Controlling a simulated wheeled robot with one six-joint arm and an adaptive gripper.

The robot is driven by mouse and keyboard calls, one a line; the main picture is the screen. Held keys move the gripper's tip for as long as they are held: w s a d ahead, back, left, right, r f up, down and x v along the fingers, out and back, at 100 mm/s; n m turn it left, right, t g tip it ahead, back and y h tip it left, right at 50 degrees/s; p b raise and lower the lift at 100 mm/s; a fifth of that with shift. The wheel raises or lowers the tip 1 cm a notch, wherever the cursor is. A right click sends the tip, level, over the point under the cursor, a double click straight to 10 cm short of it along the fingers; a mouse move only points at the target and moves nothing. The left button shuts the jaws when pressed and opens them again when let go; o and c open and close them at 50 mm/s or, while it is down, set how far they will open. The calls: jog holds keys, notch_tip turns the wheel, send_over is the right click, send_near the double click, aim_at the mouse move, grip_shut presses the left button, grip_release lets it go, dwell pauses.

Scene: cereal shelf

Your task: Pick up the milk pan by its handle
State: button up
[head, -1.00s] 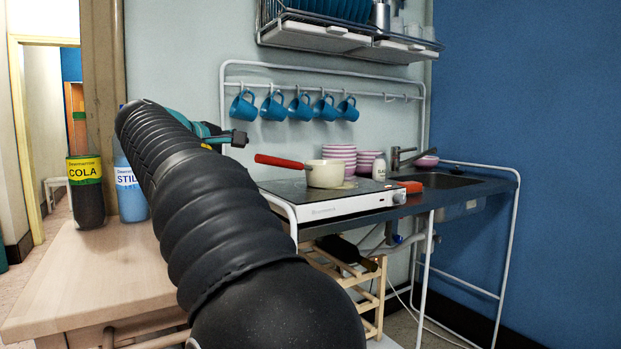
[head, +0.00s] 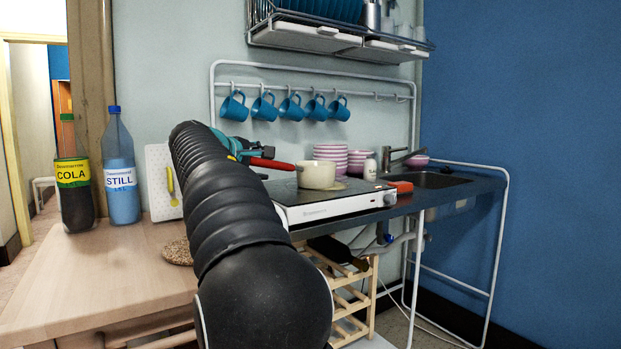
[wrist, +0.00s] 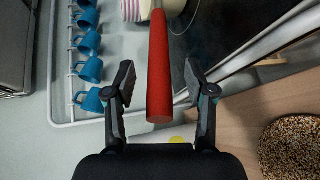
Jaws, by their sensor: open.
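The cream milk pan (head: 317,175) stands on the hob at the back of the counter in the head view, its red handle (head: 272,164) pointing left. In the wrist view the red handle (wrist: 160,72) runs between the two fingers, and its near end lies between the fingertips; the pan body is mostly cut off at the top edge. My gripper (wrist: 158,82) is open, with a gap on each side of the handle. In the head view my gripper (head: 255,155) is at the handle's left end, partly hidden by my arm.
The hob (head: 335,207) sits beside a sink (head: 430,180). Striped bowls (head: 330,152) stand behind the pan. Blue mugs (head: 264,107) hang on a rail above. The wooden table (head: 95,270) at left holds a cola bottle (head: 75,185) and a water bottle (head: 120,178).

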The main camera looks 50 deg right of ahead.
jog(key=shift+d, duration=0.1)
grip_shut()
jog(key=shift+r, duration=0.25)
dwell(0.3)
